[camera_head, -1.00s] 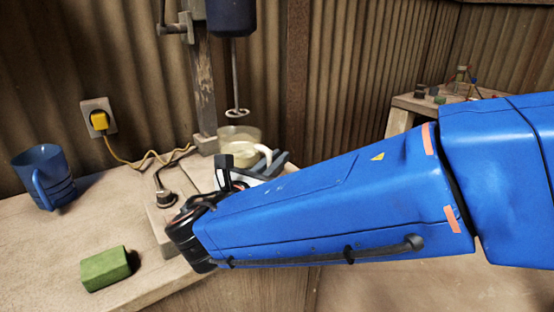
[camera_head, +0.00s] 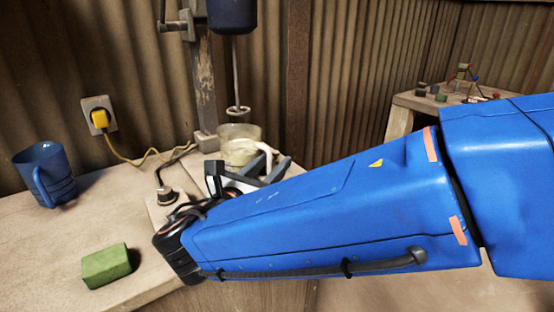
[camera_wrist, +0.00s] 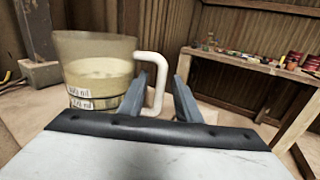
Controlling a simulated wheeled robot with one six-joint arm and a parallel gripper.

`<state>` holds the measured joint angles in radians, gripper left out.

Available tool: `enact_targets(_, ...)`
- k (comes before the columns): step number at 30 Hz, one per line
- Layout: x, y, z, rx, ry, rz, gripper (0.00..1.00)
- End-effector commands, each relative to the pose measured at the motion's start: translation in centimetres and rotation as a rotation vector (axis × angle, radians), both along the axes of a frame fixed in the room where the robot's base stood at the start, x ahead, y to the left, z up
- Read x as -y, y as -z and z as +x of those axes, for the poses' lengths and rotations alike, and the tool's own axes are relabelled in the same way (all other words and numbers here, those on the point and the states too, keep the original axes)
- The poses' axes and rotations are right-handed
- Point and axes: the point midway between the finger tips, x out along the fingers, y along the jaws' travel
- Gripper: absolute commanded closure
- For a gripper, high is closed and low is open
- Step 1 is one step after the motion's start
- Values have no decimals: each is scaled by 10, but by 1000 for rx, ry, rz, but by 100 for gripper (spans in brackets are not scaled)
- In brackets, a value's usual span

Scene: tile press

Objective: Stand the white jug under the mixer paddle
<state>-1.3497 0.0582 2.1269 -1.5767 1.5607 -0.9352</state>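The white jug, a see-through vessel with pale liquid, printed labels and a white handle, stands upright on the bench below the mixer paddle in the head view (camera_head: 237,150). It also fills the left of the wrist view (camera_wrist: 95,72). The mixer paddle (camera_head: 238,109) hangs just over the jug's rim; its exact depth over the jug is hard to tell. My gripper (camera_wrist: 163,98) is open, its fingers on either side of the white handle with a gap showing. In the head view my gripper (camera_head: 264,170) is at the jug's right front, partly hidden by my arm.
The mixer's post (camera_head: 204,90) stands behind the jug. A blue mug (camera_head: 45,178), a green block (camera_head: 106,266) and a knob (camera_head: 167,196) with a cable are to the left. A yellow plug (camera_head: 100,119) is in the wall socket. A side table stands at right.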

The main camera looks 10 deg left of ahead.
Motion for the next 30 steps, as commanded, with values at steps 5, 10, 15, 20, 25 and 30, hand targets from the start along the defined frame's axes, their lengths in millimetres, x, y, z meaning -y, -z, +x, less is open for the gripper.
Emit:
enact_targets(5, -7, 0, -30, 0, -4, 0, 69)
enact_targets(10, -13, 0, -58, 0, -4, 0, 69)
enact_targets(15, -19, 0, -86, 0, -4, 0, 69)
enact_targets(20, -24, 0, -111, 0, -3, 0, 69)
enact_targets(25, -28, 0, -132, 0, -2, 0, 69)
enact_targets(30, -31, 0, -142, 1, -1, 0, 69)
